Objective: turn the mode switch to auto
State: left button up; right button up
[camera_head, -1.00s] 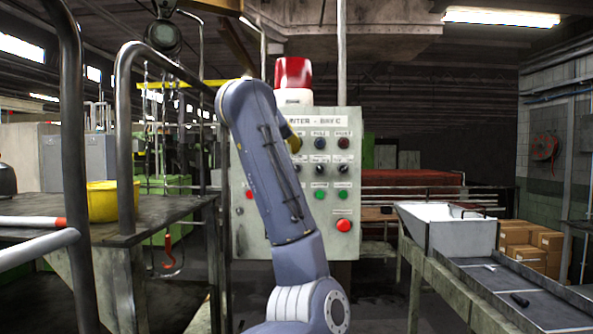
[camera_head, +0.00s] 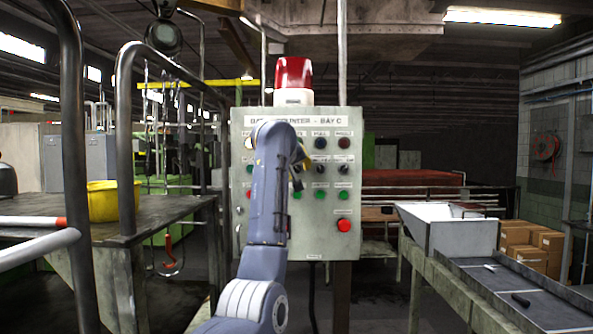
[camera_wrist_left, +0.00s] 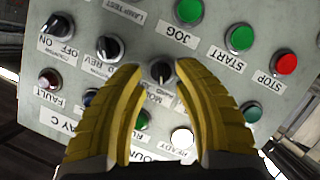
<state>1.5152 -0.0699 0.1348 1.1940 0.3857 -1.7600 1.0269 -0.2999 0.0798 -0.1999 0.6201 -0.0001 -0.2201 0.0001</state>
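The grey control panel (camera_head: 326,230) stands upright ahead. The mode switch (camera_wrist_left: 161,72) is a small black rotary knob in the left wrist view, with a partly covered "MO…" label beside it. My left gripper (camera_wrist_left: 160,68) is open, its yellow ribbed fingers on either side of the knob; I cannot tell whether they touch it. In the head view the left gripper (camera_head: 303,162) is in front of the panel's switch row, and my forearm hides the left part of the panel. The knob's exact setting is too small to read. My right gripper is not in view.
Other black knobs (camera_wrist_left: 109,46) and (camera_wrist_left: 57,25) sit beside the mode switch. Green jog (camera_wrist_left: 189,10) and start (camera_wrist_left: 239,38) buttons and a red stop button (camera_wrist_left: 286,63) are close by. A red beacon (camera_head: 293,74) tops the panel. A railing (camera_head: 126,140) stands left.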

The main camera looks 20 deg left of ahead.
pick_arm(q)
jog(key=shift+x, duration=0.75)
jog(key=shift+c, duration=0.3)
grip_shut()
